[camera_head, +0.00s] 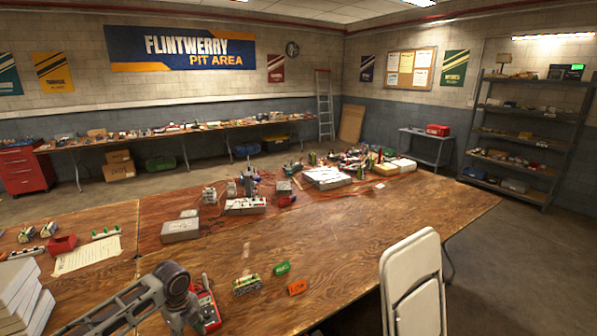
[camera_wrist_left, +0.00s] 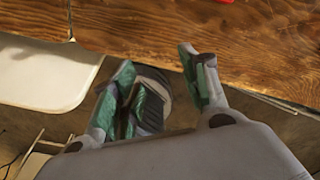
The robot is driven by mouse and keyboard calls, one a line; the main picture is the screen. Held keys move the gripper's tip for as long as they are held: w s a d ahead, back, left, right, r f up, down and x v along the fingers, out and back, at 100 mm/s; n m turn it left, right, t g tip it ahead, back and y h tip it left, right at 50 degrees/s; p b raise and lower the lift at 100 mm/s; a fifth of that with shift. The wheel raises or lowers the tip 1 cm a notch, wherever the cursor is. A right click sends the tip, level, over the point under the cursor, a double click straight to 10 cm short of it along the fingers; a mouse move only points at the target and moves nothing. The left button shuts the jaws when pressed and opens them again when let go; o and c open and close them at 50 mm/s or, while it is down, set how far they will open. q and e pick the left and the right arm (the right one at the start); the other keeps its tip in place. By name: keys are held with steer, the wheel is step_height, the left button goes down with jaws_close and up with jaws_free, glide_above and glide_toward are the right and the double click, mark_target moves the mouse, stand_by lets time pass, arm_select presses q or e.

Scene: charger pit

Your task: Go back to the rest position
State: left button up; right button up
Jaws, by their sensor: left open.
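My left gripper (camera_wrist_left: 158,60) shows in the left wrist view with its green-padded fingers spread apart and nothing held between them. It is at the edge of the brown wooden table (camera_wrist_left: 190,28), with floor showing below. In the head view my left arm comes in at the lower left, over the table's front edge (camera_head: 345,285); its gripper cannot be made out there. My right gripper is in neither view.
Near my left arm are a red device (camera_head: 206,308), a small battery pack (camera_head: 247,285), a green tag (camera_head: 282,268) and an orange tag (camera_head: 297,288). A white folding chair (camera_head: 412,280) stands at the front right. The table's right part is clear.

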arm_select(q)
steer(key=s+d+f+n+t+h, duration=0.2)
steer(key=s+d+n, duration=0.95)
steer(key=d, duration=0.55)
steer(key=s+a+r+n+t+y, duration=0.1)
steer(key=s+a+r+n+y, duration=0.15)
steer(key=s+a+n, duration=0.7)
steer(key=s+d+f, duration=0.1)
steer(key=s+f, duration=0.1)
steer(key=f, duration=1.4)
steer(key=s+d+f, duration=0.1)
steer(key=s+f, duration=0.1)
steer(key=f, duration=1.4)
steer(key=s+a+f+g, duration=0.1)
steer(key=s+a+f, duration=0.1)
steer(key=s+f, duration=0.8)
steer(key=s+a+f+g, duration=0.1)
steer(key=s+a+f, duration=0.1)
steer(key=s+f, duration=0.8)
steer(key=shift+s+f, duration=0.35)
steer(key=shift+s, duration=0.75)
